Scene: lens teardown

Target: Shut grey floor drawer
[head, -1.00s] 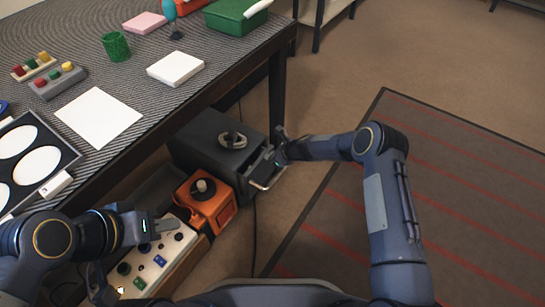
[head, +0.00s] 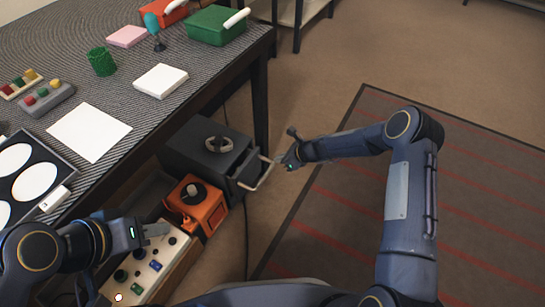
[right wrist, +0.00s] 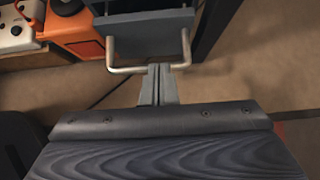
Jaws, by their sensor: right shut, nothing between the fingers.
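The grey floor drawer unit (head: 190,150) stands on the floor beside the table. Its drawer front (head: 243,176) appears to stick out a little from the housing, with a pale bar handle (head: 262,176) facing right. In the right wrist view the drawer front (right wrist: 150,35) and its handle (right wrist: 127,70) are at the top. My right gripper (head: 288,160) is just outside the handle, shut and empty. In the right wrist view its fingertips (right wrist: 158,70) are close to the handle bar; contact cannot be told. My left gripper (head: 158,230) is over the control panel; its jaws are unclear.
An orange box (head: 196,205) with a knob stands in front of the drawer unit, beside a white control panel (head: 155,262). A grey ring (head: 218,144) lies on the unit. The table edge runs above its left side. Free floor and a striped mat (head: 340,220) lie right.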

